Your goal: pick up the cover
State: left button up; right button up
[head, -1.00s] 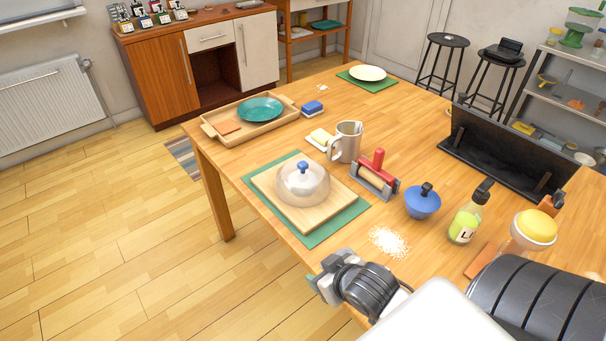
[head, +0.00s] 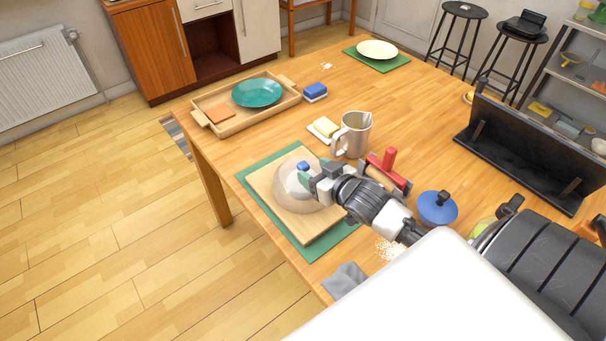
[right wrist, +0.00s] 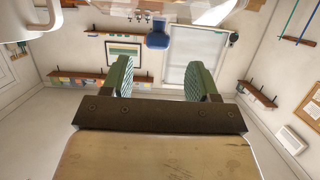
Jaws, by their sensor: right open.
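The cover is a clear dome (head: 292,192) with a blue knob (head: 303,166), sitting on a wooden board (head: 270,187). The board lies on a green mat (head: 246,176). My right gripper (head: 314,177) is open, right beside the knob, and hides part of the dome. In the right wrist view the two green-padded fingers (right wrist: 163,78) are apart and empty. There the blue knob (right wrist: 158,38) shows ahead of them, roughly centred in the gap, with the clear dome (right wrist: 190,10) at the top edge. My left gripper is not in view.
A tray (head: 213,127) with a teal plate (head: 257,93) lies farther back. A grey cloth-like thing (head: 345,280) is at the table edge.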

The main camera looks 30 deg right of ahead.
aim_at(306, 166)
jog(key=x, duration=0.5)
jog(key=shift+d+f, duration=0.2)
jog(key=shift+f, duration=0.1)
jog(key=shift+w+f, duration=0.15)
jog(key=shift+w, duration=0.15)
jog(key=shift+s, duration=0.1)
jog(key=shift+c, duration=1.7)
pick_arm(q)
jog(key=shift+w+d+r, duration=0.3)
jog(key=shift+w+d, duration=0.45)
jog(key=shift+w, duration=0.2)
pick_arm(e)
jog(key=c, duration=0.7)
